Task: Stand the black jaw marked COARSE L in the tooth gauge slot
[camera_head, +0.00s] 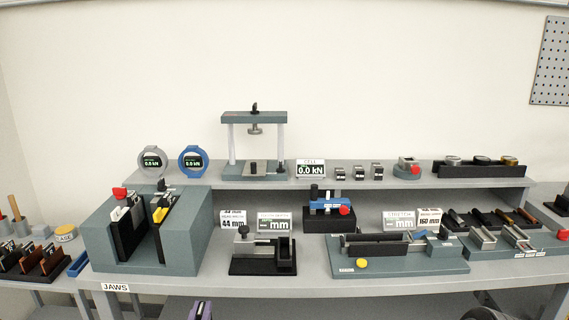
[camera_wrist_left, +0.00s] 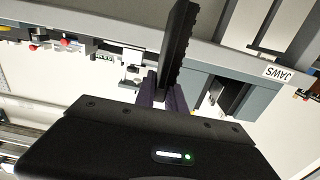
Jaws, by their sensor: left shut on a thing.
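My left gripper (camera_wrist_left: 163,100), with purple fingers, is shut on a black jaw (camera_wrist_left: 179,48) with a toothed edge in the left wrist view. Its marking cannot be read. In the head view the left gripper (camera_head: 200,311) shows only as a purple piece at the bottom edge, below the bench front. The jaw cannot be made out there. The likely tooth gauge (camera_head: 262,268) has a black base, a grey plunger and an open upright dark slot on its right. It stands mid-bench, above and right of the gripper in the picture. My right gripper is not in view.
A big grey grip block (camera_head: 185,241) holding jaws stands left of the gauge. A long grey fixture (camera_head: 395,262) with a yellow knob stands to its right. Display signs (camera_head: 273,222) stand close behind. The bench's front strip (camera_head: 200,285) is clear.

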